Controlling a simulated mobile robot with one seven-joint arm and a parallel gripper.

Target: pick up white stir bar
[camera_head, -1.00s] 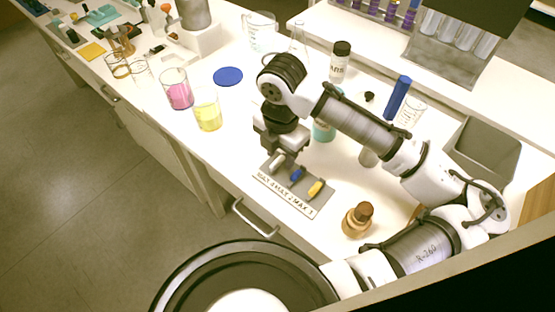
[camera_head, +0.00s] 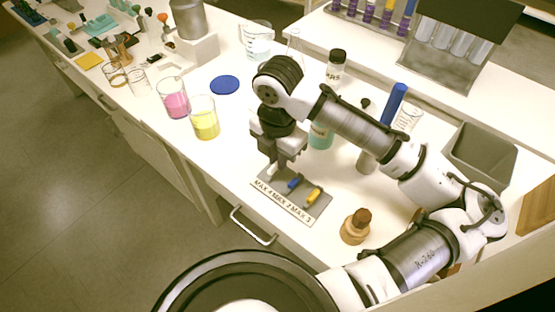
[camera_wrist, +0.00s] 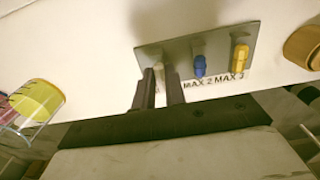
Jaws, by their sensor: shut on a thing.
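The white stir bar (camera_wrist: 158,72) is between my gripper's fingers (camera_wrist: 158,85) in the wrist view, at the "MAX 4" end of a grey tray (camera_wrist: 150,52). My gripper is shut on it. In the head view my gripper (camera_head: 273,168) points down over the tray (camera_head: 322,203), and the white stir bar (camera_head: 271,171) shows only partly at its tips. A blue stir bar (camera_head: 293,183) and a yellow stir bar (camera_head: 313,194) lie beside it on the tray. I cannot tell whether the white bar is clear of the tray.
A yellow-filled beaker (camera_head: 205,122) and a pink-filled beaker (camera_head: 174,101) stand left of the gripper. A brown bottle (camera_head: 355,227) stands right of the tray. A teal-filled vessel (camera_head: 321,136) is close behind my gripper. The table's front edge is near the tray.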

